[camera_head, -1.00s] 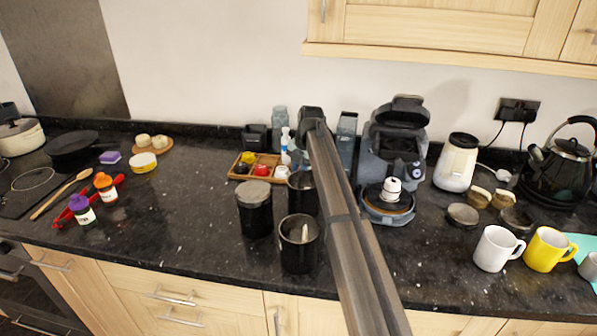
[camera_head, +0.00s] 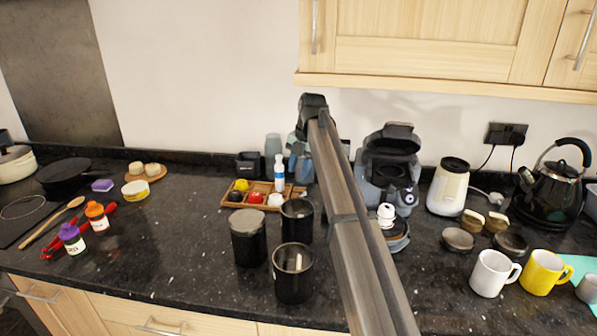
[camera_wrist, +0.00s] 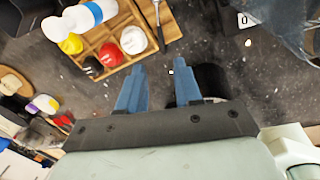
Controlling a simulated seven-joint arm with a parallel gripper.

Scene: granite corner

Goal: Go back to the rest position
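My gripper (camera_wrist: 159,68) shows in the wrist view with its two blue fingers apart. Nothing is between them, and the dark speckled counter shows through the gap. The fingers point toward a wooden tray (camera_wrist: 93,40) holding a red, a white and a yellow item. In the head view my arm rises from the bottom right to a dark joint in front of the wall. The fingers are not clearly visible there. The same wooden tray (camera_head: 232,207) stands on the counter left of the arm.
Dark canisters (camera_head: 293,275) stand close left of my arm. The coffee machine (camera_head: 388,165) is just right of it, partly hidden. Mugs (camera_head: 492,273) and a kettle (camera_head: 552,190) are farther right. A wall cupboard (camera_head: 430,60) hangs above.

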